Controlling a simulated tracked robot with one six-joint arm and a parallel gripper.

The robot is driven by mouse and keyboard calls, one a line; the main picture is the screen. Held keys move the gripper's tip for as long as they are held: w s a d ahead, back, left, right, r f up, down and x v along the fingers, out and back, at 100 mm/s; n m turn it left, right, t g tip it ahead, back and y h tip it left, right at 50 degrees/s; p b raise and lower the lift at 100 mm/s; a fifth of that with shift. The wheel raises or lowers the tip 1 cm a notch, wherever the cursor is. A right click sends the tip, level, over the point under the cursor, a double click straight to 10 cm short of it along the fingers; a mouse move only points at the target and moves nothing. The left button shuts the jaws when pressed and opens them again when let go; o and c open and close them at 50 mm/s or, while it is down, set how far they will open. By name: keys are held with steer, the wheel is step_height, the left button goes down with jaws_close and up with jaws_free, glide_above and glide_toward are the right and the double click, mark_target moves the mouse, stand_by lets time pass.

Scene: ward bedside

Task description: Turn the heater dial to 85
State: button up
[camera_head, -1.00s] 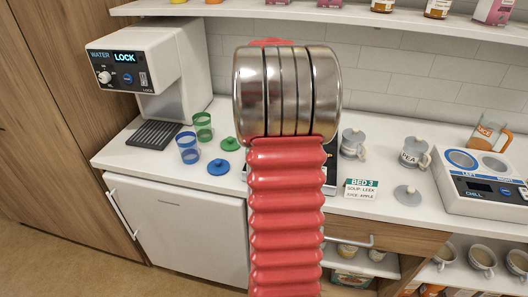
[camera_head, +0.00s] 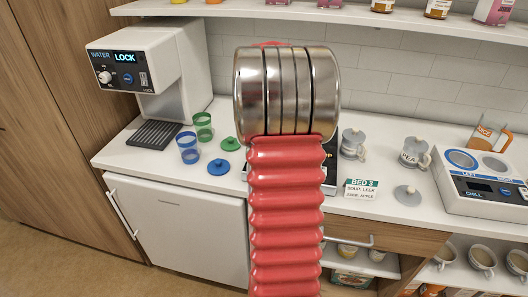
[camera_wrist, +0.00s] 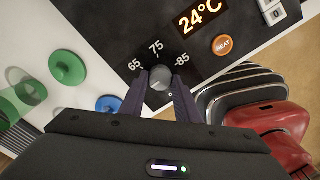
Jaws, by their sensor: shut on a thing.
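The heater dial (camera_wrist: 160,74) is a small grey round knob on a dark panel in the wrist view. The marks 65, 75 and 85 stand around it, with 75 above the knob. I cannot make out which mark its pointer faces. My gripper (camera_wrist: 160,85) is shut on the dial, one dark finger on each side. The heater's orange display (camera_wrist: 201,14) reads 24°C, and an orange HEAT button (camera_wrist: 224,45) sits to the right. In the head view my red and steel arm hides the gripper, the dial and most of the heater (camera_head: 331,165).
A water dispenser (camera_head: 160,60) reading LOCK stands at the left of the counter. Blue and green cups and lids (camera_head: 218,167) are left of my arm. Grey jugs, a BED 3 card (camera_head: 361,189) and a CHILL unit (camera_head: 485,185) are at the right.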

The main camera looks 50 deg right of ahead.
steer(key=shift+w+d, duration=0.15)
steer(key=shift+d, duration=0.05)
steer(key=shift+c, duration=0.4)
steer(key=shift+a+r, duration=0.1)
